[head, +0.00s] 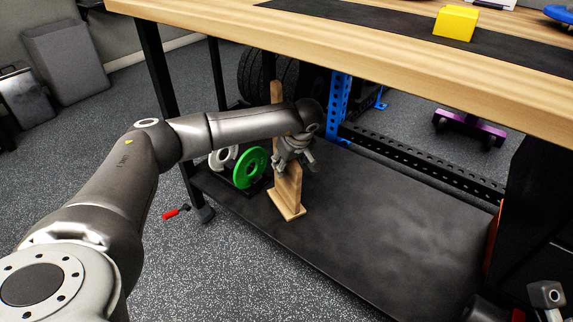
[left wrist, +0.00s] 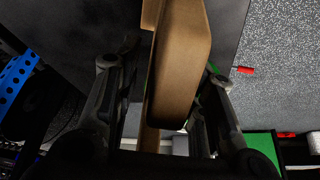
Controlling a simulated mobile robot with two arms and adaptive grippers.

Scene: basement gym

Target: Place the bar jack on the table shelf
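The bar jack (head: 288,193) is a light wooden piece with a tall upright and a flat foot. It stands upright on the table's black lower shelf (head: 365,205), near the shelf's left end. My left gripper (head: 297,160) is at the upright, partly hiding its middle. In the left wrist view, the wooden bar jack (left wrist: 182,65) passes between the two fingers of my left gripper (left wrist: 160,110). A gap shows beside the left finger, so the gripper looks open around the wood. A grey metal part at the lower right corner of the head view may belong to my right gripper.
A green plate (head: 250,168) and a grey plate stand left of the jack. The wooden tabletop (head: 330,50) overhangs the shelf, with a yellow block (head: 456,23) on top. The shelf's middle is clear.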

